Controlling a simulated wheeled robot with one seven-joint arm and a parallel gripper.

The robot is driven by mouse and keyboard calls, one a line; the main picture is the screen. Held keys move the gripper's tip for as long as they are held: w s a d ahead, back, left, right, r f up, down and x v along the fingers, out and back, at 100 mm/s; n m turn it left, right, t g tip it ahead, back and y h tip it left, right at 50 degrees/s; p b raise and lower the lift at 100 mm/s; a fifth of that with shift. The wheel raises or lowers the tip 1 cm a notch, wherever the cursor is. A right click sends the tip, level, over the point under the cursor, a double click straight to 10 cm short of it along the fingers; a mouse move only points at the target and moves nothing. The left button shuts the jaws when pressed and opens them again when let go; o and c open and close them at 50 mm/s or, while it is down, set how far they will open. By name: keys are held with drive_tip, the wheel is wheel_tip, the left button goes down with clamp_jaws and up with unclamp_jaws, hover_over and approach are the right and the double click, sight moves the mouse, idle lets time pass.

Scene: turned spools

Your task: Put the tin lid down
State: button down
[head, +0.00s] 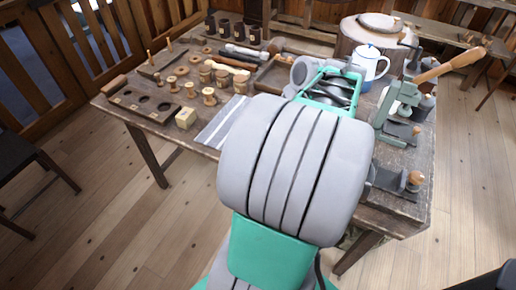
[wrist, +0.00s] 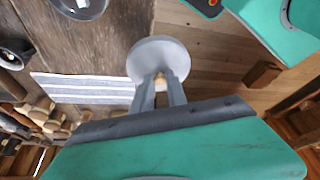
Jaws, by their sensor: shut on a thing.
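The tin lid (wrist: 158,58) is a grey round disc with a small wooden knob, in the middle of the wrist view. My gripper (wrist: 160,84) is shut on the knob, and the disc lies beyond the fingertips. In that view the lid overlaps the table's edge, with floor to its right; its height above them I cannot tell. In the head view my arm hides the gripper and the lid. The worktable (head: 150,125) stands in front of me.
A striped cloth (head: 220,122) lies on the table, also in the wrist view (wrist: 85,88). Several wooden spools (head: 209,97) stand left of it. A white pot (head: 369,64) and a green press (head: 398,108) stand to the right. A grey round dish (wrist: 78,6) shows in the wrist view.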

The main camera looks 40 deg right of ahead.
drive_tip(key=w+d+f, duration=0.2)
drive_tip(key=w+f, duration=0.1)
drive_tip(key=w+d+f, duration=0.2)
drive_tip(key=w+f, duration=0.1)
drive_tip(key=w+d+f, duration=0.2)
drive_tip(key=w, duration=0.1)
drive_tip(key=shift+d+f, duration=0.35)
drive_tip(key=shift+f, duration=0.05)
wheel_tip(320, 180, down, 3)
drive_tip(key=shift+w+r, duration=0.1)
drive_tip(key=shift+r, duration=0.05)
drive_tip(key=shift+f, duration=0.35)
drive_tip(key=c, duration=1.3)
unclamp_jaws()
drive_tip(key=shift+r, duration=0.1)
